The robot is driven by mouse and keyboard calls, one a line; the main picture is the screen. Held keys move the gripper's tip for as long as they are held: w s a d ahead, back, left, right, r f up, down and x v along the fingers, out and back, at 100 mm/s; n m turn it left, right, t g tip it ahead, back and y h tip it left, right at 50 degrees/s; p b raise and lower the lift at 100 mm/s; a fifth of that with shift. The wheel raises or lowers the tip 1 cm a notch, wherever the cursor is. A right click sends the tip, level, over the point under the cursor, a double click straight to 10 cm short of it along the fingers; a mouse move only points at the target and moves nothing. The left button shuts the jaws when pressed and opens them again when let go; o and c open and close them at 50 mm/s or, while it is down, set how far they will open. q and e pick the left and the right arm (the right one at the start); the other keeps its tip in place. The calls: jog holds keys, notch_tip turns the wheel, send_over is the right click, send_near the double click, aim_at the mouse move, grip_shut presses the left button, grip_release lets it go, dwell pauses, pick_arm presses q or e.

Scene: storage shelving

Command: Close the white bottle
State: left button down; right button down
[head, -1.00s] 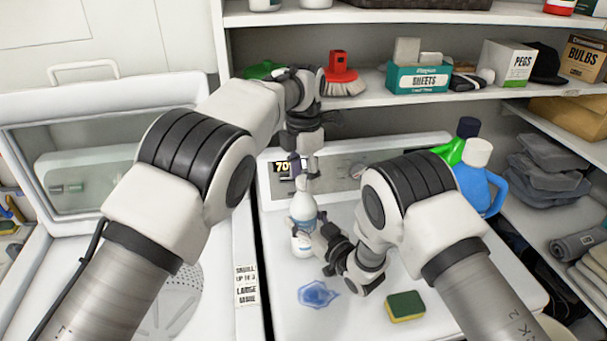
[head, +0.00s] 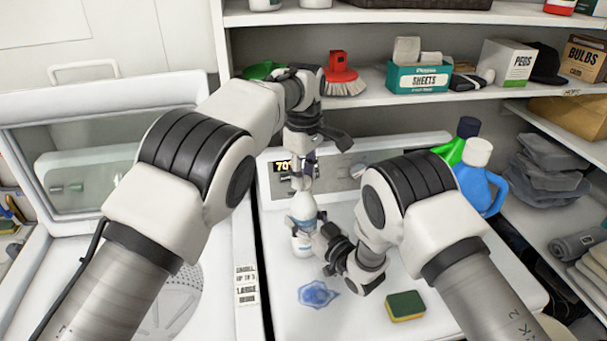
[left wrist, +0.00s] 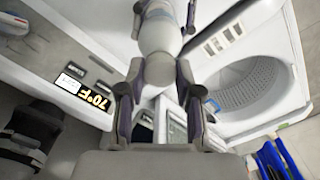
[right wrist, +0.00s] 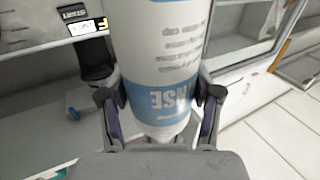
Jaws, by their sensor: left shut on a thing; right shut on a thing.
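The white bottle (head: 303,214) with a blue label band stands upright on the white machine top in the head view. My right gripper (head: 310,238) is shut on its body from the right. In the right wrist view the bottle (right wrist: 165,50) fills the gap between the fingers (right wrist: 160,98). My left gripper (head: 302,184) is above, pointing down, shut on the cap (left wrist: 158,70) at the bottle's top. In the left wrist view the fingers (left wrist: 157,82) flank the cap, with the bottle's shoulder (left wrist: 160,35) beyond it. I cannot tell how tightly the cap sits.
A blue spill-like patch (head: 318,294) and a green-yellow sponge (head: 405,306) lie in front of the bottle. A blue jug (head: 480,185) stands at the right rear. The control panel (head: 345,168) is close behind the bottle. A shelf (head: 440,98) with boxes hangs above.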

pick_arm(q)
jog(key=m, duration=0.9)
jog(key=shift+m, duration=0.3)
jog(key=m, duration=0.9)
jog(key=shift+f, duration=0.1)
jog(key=m, duration=1.4)
jog(key=shift+m, duration=0.4)
jog(key=c, duration=0.7)
grip_release()
